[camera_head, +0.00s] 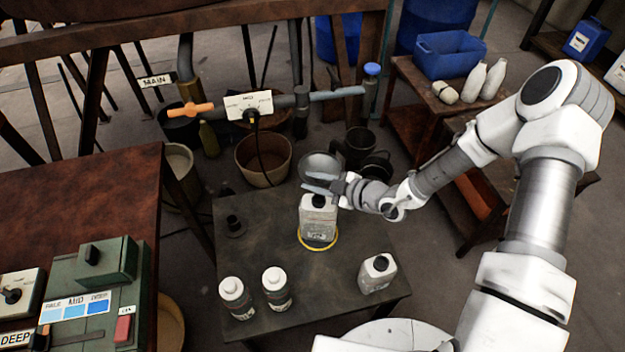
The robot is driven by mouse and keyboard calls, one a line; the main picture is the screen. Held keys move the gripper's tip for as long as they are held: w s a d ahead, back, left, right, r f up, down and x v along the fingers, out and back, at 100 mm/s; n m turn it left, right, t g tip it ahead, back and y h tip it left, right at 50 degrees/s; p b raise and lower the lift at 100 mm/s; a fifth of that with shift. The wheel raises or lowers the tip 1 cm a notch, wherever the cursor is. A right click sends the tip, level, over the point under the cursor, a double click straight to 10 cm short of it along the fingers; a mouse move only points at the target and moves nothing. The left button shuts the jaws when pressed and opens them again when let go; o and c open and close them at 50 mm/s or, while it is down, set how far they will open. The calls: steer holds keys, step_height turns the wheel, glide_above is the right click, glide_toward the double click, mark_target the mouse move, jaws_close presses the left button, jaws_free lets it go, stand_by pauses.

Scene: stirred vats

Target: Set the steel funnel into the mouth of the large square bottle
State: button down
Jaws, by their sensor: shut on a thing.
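The steel funnel (320,164) shows as a round grey bowl just beyond my gripper's fingers. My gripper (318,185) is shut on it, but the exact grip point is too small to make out. The large square bottle (318,226) is pale with a label and stands upright on the dark table, in front of and below the gripper. Its dark mouth shows just under the fingers. The funnel appears beyond and above the mouth, apart from it; its spout is hidden. A yellow ring (303,241) lies around the bottle's base.
Two white round bottles (275,288) stand at the table's front left, and a smaller square bottle (378,275) at the front right. A dark fitting (234,224) sits at the left. A pipe with an orange handle (190,109) runs behind the table (225,258).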

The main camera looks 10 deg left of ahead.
steer(key=shift+f+b, duration=1.85)
steer(key=shift+f, duration=0.8)
steer(key=shift+r+p, duration=0.1)
steer(key=shift+p, duration=0.75)
steer(key=shift+f+b, duration=0.35)
steer(key=shift+f, duration=1)
steer(key=c, duration=0.6)
jaws_free()
steer(key=shift+c, duration=0.2)
steer(key=shift+d, duration=0.1)
steer(key=p+v, duration=0.3)
steer(key=v, duration=1.4)
steer(key=shift+r, duration=0.2)
